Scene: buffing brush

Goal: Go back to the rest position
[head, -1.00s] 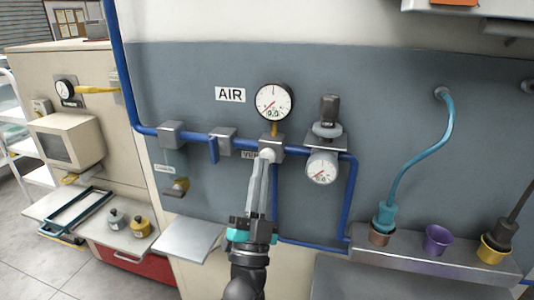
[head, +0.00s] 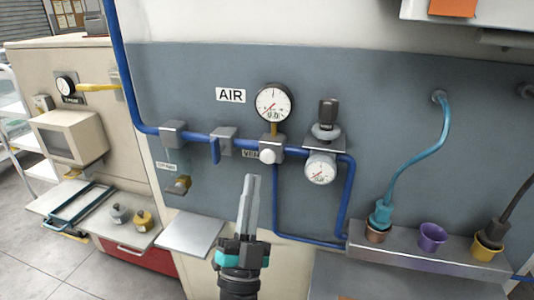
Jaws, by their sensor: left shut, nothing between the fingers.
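My left gripper (head: 251,181) stands upright at the lower middle of the head view. Its long grey fingers are closed together with nothing between them. The fingertips are below and slightly left of the white round knob (head: 267,156) on the vent block, apart from it. My right gripper is not in view.
A blue pipe (head: 199,137) runs across the grey wall panel with an AIR gauge (head: 274,103), a regulator (head: 326,131) and a lower gauge (head: 320,168). A small metal shelf (head: 190,234) juts out left of my gripper. Purple cup (head: 432,237) and other coloured cups sit in a ledge at right.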

